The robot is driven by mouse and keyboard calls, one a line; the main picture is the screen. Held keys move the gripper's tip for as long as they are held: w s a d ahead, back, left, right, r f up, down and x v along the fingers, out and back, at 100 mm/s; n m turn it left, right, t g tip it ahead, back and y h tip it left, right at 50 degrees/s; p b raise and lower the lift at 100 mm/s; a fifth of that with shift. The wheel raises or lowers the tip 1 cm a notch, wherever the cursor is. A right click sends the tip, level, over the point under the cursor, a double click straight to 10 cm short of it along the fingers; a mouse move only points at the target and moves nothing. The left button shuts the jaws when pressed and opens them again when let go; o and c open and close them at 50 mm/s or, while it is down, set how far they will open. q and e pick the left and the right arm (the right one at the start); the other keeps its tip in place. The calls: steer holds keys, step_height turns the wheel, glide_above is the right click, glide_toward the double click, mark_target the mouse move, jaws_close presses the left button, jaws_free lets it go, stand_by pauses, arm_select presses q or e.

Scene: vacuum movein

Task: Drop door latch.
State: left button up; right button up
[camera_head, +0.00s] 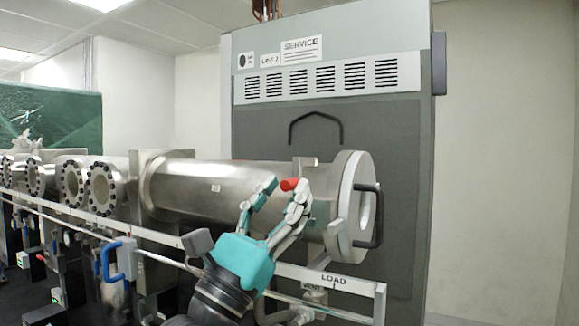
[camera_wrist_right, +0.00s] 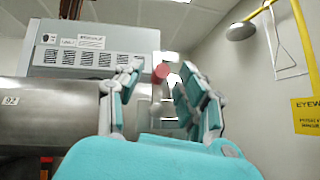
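The door latch's red tip (camera_head: 289,184) shows beside the round chamber door (camera_head: 345,185) at the right end of the steel tube. My right gripper (camera_head: 283,192) reaches up from below with its teal and grey fingers apart. The red tip appears between the fingertips; I cannot tell if either finger touches it. In the right wrist view the red tip (camera_wrist_right: 161,72) also shows between the spread fingers (camera_wrist_right: 157,84), with a gap on each side. Most of the latch is hidden by the fingers. My left gripper is not in view.
A black handle (camera_head: 370,215) sticks out from the door. A rail marked LOAD (camera_head: 333,279) runs below the tube (camera_head: 200,188). A grey service cabinet (camera_head: 330,125) stands behind. A blue handle (camera_head: 120,259) is at lower left. A yellow eyewash post (camera_wrist_right: 306,45) stands at right.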

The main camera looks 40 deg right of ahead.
steer(key=shift+x, duration=1.2)
